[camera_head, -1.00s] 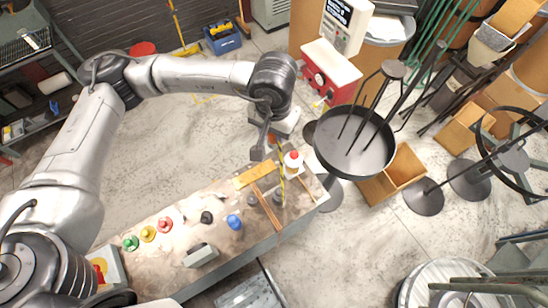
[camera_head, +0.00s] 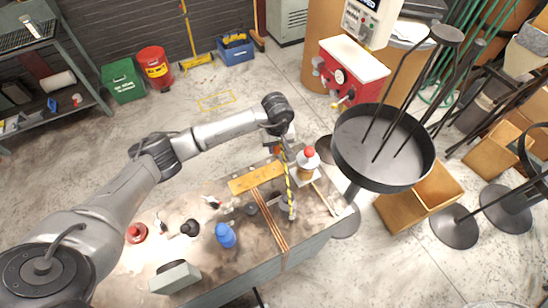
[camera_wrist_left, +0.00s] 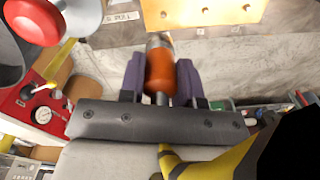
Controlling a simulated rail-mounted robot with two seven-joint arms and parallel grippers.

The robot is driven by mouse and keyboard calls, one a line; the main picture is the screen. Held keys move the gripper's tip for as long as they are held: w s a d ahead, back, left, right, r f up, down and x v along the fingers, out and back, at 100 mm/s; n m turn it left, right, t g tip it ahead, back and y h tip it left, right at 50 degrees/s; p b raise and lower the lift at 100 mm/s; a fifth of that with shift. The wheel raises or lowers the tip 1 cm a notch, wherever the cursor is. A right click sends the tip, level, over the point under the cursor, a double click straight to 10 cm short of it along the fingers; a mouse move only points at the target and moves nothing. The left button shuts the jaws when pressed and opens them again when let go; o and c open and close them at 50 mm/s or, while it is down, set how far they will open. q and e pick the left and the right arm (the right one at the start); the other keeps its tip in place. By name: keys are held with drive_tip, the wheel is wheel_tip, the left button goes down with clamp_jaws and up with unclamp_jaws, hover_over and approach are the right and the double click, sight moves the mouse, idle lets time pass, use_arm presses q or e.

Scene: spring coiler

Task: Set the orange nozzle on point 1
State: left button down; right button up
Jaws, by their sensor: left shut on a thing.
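The orange nozzle (camera_wrist_left: 160,72) shows in the left wrist view, between the two purple fingers of my left gripper (camera_wrist_left: 160,78). The gripper is shut on it, and a grey metal end shows at the nozzle's top. In the head view my left gripper (camera_head: 279,147) is over the far side of the workbench (camera_head: 185,225), close to an orange-yellow plate (camera_head: 256,178). The wrist view shows an orange-yellow block with small holes (camera_wrist_left: 205,10) beyond the nozzle. I cannot make out a mark for point 1. My right gripper is not in view.
A dark round pan (camera_head: 383,150) with rods is further right. A blue object (camera_head: 225,235) and a grey block (camera_head: 175,277) occupy the bench front.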

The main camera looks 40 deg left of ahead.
use_arm(q)
drive_tip(key=shift+a+f+b, duration=0.25)
drive_tip(key=shift+a+f, duration=0.05)
drive_tip(key=shift+f, duration=0.45)
drive_tip(key=shift+a+f+b, duration=0.2)
drive_tip(key=shift+a+f, duration=0.05)
drive_tip(key=shift+f, duration=0.45)
drive_tip(key=shift+f+b, duration=1.45)
drive_tip(key=shift+f, duration=0.95)
drive_tip(key=shift+f+b, duration=0.5)
drive_tip(key=shift+f, duration=0.05)
drive_tip(key=shift+f, duration=0.15)
drive_tip(key=shift+f+b, duration=0.3)
drive_tip(key=shift+b, duration=0.25)
drive_tip(key=shift+w+d+f+b, duration=0.1)
drive_tip(key=shift+w+f+b, duration=0.05)
drive_tip(key=shift+f+b, duration=0.2)
